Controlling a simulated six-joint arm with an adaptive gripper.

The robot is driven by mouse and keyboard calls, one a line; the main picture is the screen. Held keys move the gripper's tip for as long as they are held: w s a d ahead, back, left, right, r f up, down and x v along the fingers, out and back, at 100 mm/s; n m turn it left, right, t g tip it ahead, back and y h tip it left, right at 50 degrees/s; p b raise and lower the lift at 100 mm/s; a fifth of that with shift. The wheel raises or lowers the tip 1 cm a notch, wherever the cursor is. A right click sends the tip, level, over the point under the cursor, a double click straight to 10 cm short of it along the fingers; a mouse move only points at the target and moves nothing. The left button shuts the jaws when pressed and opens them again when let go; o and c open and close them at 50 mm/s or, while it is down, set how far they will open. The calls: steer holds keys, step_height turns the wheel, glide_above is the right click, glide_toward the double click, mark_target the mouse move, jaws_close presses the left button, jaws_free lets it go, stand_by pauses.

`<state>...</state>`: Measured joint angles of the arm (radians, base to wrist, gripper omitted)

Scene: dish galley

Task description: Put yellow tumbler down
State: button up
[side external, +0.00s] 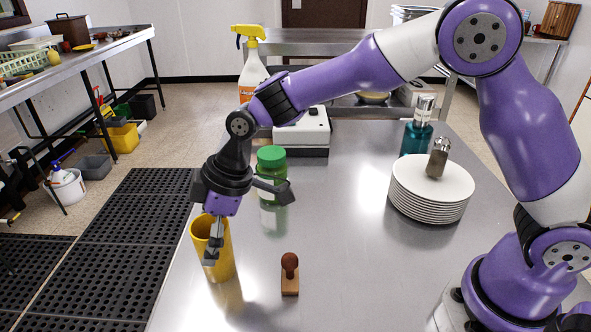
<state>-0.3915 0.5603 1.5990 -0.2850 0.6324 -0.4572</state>
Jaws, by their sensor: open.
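The yellow tumbler (221,262) stands upright on the steel table (330,225), near its left edge. My gripper (211,257) is open and points down at the tumbler. I cannot tell whether the visible finger touches the wall.
A wooden stamp (290,274) stands right of the tumbler. A green-lidded jar (271,172), a spray bottle (252,70) and a white-topped device (302,130) stand behind. The table's middle is clear.

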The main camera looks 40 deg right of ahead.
steer(key=v, duration=1.2)
steer(key=s+d+m+t+h, duration=0.3)
steer(key=s+d+m, duration=0.9)
steer(key=d, duration=0.5)
steer(key=shift+s+d+f+h, duration=0.15)
steer(key=shift+s+d+h, duration=0.25)
steer(key=shift+s, duration=0.8)
steer(key=shift+a, duration=0.15)
